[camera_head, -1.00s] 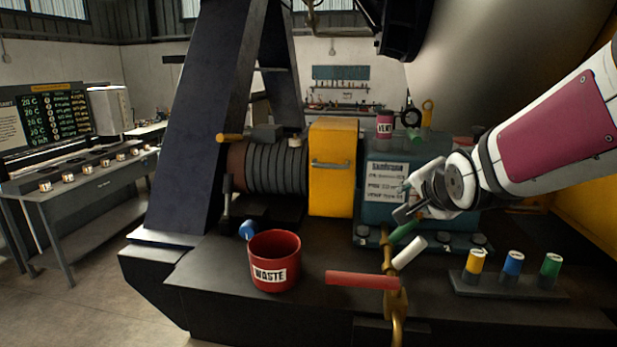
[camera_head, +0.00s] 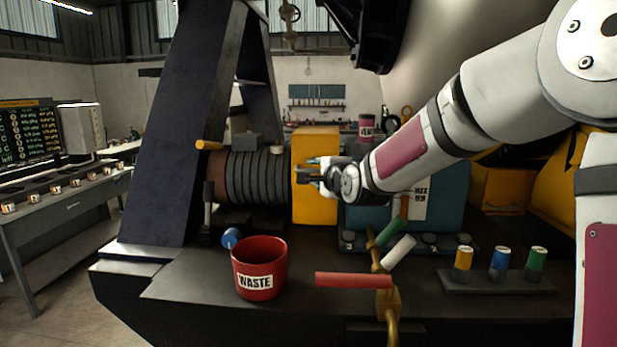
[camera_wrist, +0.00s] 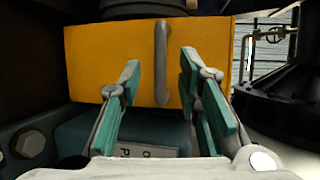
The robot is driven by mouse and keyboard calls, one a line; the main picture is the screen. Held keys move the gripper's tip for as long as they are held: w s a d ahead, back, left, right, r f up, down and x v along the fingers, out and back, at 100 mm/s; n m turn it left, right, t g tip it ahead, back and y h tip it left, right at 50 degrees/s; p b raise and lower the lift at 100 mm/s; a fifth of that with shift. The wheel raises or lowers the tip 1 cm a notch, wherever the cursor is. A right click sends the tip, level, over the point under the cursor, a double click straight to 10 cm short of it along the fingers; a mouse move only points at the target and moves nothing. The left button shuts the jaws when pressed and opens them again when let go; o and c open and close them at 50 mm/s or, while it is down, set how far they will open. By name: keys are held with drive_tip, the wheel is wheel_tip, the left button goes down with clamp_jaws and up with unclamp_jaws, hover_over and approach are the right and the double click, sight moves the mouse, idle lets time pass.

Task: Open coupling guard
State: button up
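The coupling guard is a yellow box (camera_head: 315,151) between the ribbed dark cylinder and the teal machine housing in the head view. In the wrist view the yellow guard (camera_wrist: 210,55) fills the upper middle, with a grey bar handle (camera_wrist: 161,62) on its face. My gripper (camera_head: 302,174) is in front of the guard's face, and its fingers hide the handle in the head view. In the wrist view my gripper (camera_wrist: 158,82) is open, with one teal-padded finger on each side of the handle. Whether the fingers touch the guard I cannot tell.
A red WASTE bucket (camera_head: 260,268) stands on the bench below the guard. A red-handled brass valve (camera_head: 352,281) sticks up at the front. Yellow, blue and green cylinders (camera_head: 499,263) stand in a rack at right. The ribbed cylinder (camera_head: 255,178) adjoins the guard.

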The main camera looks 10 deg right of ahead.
sight(312, 171)
drive_tip(key=w, duration=0.3)
drive_tip(key=w+f, duration=0.1)
drive_tip(key=w, duration=0.1)
drive_tip(key=shift+a+b, duration=0.15)
drive_tip(key=shift+b, duration=0.2)
clamp_jaws()
